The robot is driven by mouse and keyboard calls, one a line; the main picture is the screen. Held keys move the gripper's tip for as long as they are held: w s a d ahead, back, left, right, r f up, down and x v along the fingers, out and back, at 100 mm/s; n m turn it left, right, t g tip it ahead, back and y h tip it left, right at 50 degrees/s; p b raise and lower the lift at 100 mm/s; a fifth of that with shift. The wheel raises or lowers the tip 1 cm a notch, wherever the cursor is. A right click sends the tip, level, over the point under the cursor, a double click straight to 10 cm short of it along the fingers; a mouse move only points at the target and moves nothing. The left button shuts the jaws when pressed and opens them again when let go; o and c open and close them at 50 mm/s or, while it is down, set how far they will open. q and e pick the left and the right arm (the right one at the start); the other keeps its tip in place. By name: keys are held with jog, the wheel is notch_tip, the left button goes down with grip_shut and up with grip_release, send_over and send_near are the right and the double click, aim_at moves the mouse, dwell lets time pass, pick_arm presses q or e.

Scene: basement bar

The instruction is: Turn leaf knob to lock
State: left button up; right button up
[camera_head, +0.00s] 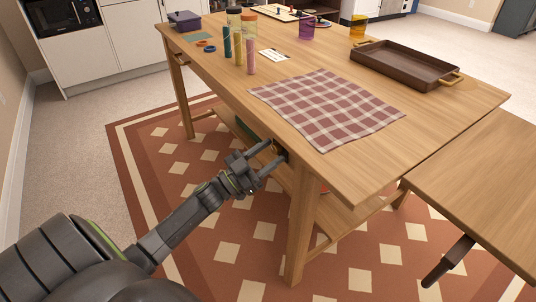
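My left gripper (277,151) is at the near long side of the wooden table (440,121), just under the tabletop edge. Its two fingers are apart and point at the table's apron near the front leg. A small dark part, likely the leaf knob (281,154), shows at the fingertips. The fingers partly hide it, so its turn position and any contact cannot be told. The table leaf (485,190) is at the right, level with or slightly below the tabletop, with a dark seam between them. My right gripper does not show.
A checked cloth (325,108), a brown tray (405,65), shaker bottles (238,50) and cups (307,27) stand on the table. A dark rod-like handle (447,263) hangs under the leaf. The table leg (301,225) stands close to my gripper. Patterned rug (150,170) lies below.

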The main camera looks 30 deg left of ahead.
pick_arm(q)
jog(key=c, duration=0.8)
